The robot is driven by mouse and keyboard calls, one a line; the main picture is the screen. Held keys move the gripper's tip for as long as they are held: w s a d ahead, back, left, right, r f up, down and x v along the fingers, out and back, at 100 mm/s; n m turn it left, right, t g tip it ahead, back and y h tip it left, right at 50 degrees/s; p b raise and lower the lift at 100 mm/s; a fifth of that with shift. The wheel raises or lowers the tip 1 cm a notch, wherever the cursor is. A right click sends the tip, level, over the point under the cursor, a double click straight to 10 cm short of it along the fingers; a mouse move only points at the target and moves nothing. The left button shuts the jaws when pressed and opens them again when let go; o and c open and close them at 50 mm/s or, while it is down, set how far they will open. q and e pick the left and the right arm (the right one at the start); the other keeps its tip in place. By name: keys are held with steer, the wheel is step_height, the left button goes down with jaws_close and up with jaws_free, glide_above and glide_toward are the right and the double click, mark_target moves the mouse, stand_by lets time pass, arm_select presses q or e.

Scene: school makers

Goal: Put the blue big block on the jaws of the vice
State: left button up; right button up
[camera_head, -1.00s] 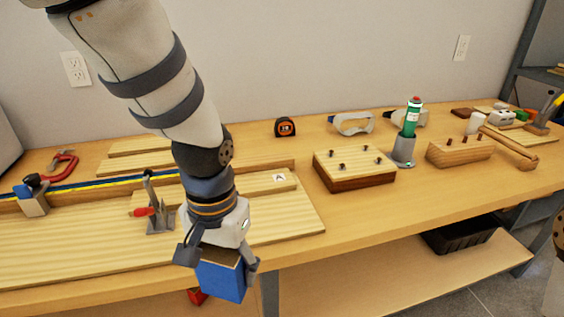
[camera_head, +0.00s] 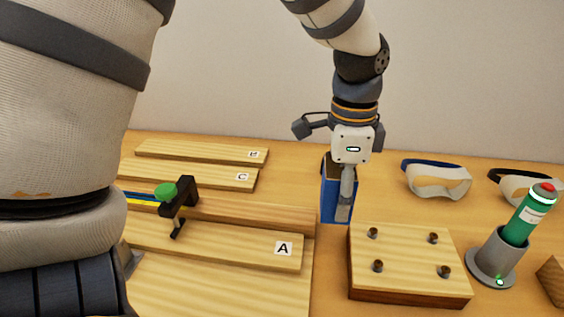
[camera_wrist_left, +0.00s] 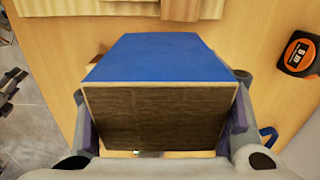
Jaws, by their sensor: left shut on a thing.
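The big blue block (camera_head: 328,202) has a blue side and a brown end face. It is held upright over the table, between the lettered boards and the pegged wooden block. My left gripper (camera_head: 344,206) is shut on it from above and partly covers it. In the left wrist view, the block (camera_wrist_left: 160,57) fills the middle, between the fingers of the gripper (camera_wrist_left: 160,130). I cannot tell whether its lower end touches the table. I cannot make out the vice in the views from now.
Boards A (camera_head: 225,245), C (camera_head: 190,176) and B (camera_head: 200,151) lie left. A green-topped clamp (camera_head: 180,203) stands there. The pegged block (camera_head: 405,265), goggles (camera_head: 437,182) and green bottle (camera_head: 525,222) are right. A tape measure (camera_wrist_left: 298,54) shows in the left wrist view.

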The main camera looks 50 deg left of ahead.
mark_target(333, 243)
arm_select(q)
steer(key=shift+w+a+r, duration=0.15)
steer(key=shift+w+a, duration=0.05)
steer(key=shift+w, duration=0.15)
step_height(333, 243, down, 10)
steer(key=shift+s+b, duration=0.1)
steer(key=shift+b, duration=0.35)
steer(key=shift+r, duration=0.1)
steer(key=o, duration=1.3)
